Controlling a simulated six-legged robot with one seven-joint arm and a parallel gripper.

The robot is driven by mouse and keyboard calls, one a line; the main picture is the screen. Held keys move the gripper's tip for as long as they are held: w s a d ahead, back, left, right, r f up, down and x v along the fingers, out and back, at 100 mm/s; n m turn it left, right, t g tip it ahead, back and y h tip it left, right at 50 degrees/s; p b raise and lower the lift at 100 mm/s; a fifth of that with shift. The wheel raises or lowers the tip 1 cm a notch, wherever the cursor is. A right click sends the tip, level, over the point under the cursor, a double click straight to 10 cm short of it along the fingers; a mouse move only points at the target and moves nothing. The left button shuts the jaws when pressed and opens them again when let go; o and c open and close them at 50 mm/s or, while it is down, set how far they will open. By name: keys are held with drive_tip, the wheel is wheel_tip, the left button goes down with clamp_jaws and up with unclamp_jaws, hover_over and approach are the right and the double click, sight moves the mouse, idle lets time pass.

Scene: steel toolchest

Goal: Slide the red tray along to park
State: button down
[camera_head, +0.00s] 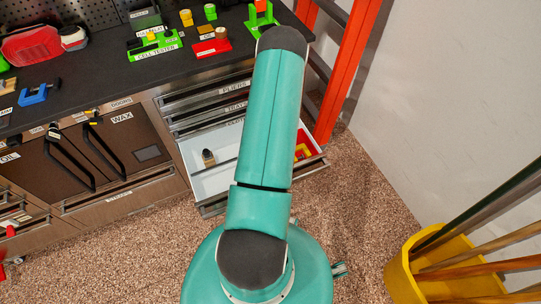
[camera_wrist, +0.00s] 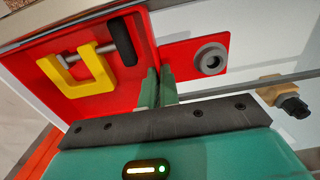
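The red tray (camera_wrist: 95,95) lies in the white-lined open drawer, with a yellow clamp with a dark handle (camera_wrist: 80,65) on it. A red flat piece with a grey ring (camera_wrist: 211,58) sits beside the tray's wall; I cannot tell whether it is part of the tray. My gripper's green fingers (camera_wrist: 159,88) are close together at the tray's right wall, which appears pinched between them. In the head view only a small part of the red tray (camera_head: 308,153) shows at the drawer's right; my arm hides the rest and my gripper. No marked parking place is readable.
A small dark-topped wooden item (camera_head: 208,157) stands in the drawer's left part; it also shows in the wrist view (camera_wrist: 285,98). A grey rail (camera_wrist: 245,86) crosses the drawer. An orange ladder frame (camera_head: 345,75) stands close right; a yellow bin (camera_head: 400,275) holds poles.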

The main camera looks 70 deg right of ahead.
drive_tip(key=shift+s+d, duration=0.25)
drive_tip(key=c, duration=1.6)
unclamp_jaws()
drive_tip(key=shift+c, duration=0.2)
drive_tip(key=shift+a, duration=0.1)
drive_tip(key=shift+r, duration=0.1)
drive_tip(key=shift+r, duration=0.25)
wheel_tip(320, 180, up, 13)
